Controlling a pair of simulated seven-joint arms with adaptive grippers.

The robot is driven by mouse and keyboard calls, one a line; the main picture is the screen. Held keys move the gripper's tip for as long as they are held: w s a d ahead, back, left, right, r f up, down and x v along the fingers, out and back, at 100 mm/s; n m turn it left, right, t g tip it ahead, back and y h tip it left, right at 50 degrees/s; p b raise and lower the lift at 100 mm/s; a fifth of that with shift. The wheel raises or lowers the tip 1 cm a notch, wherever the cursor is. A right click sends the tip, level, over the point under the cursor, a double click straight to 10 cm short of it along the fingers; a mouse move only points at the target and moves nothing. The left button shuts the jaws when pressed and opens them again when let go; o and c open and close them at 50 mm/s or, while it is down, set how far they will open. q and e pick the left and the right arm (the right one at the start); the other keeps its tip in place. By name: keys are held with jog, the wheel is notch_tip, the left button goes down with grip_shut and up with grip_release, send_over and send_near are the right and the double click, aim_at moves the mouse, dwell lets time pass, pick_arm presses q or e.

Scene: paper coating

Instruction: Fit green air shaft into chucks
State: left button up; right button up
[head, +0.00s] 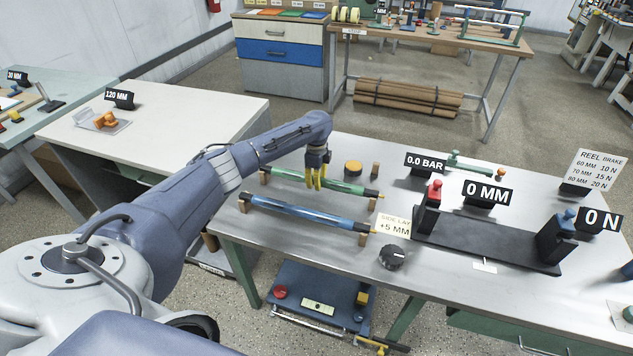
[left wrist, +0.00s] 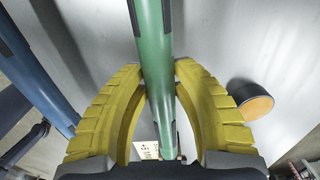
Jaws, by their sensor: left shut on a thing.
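The green air shaft (head: 345,186) lies on wooden rests on the metal table, behind a blue shaft (head: 305,212). My left gripper (head: 316,183) is over the green shaft left of its middle. In the left wrist view the yellow fingers (left wrist: 160,85) are closed on both sides of the green shaft (left wrist: 154,45). The chucks are a red-topped block (head: 430,208) and a blue-topped block (head: 556,236) at the ends of a dark base plate (head: 485,240), to the right. My right gripper is not in view.
An orange-topped cylinder (head: 353,167) stands behind the green shaft; it also shows in the left wrist view (left wrist: 250,100). A side lay card (head: 394,226) and a black knob (head: 393,257) lie between the shafts and the base plate. Display signs stand behind the chucks.

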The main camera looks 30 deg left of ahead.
pick_arm(q)
grip_shut()
jog(key=shift+r, duration=0.1)
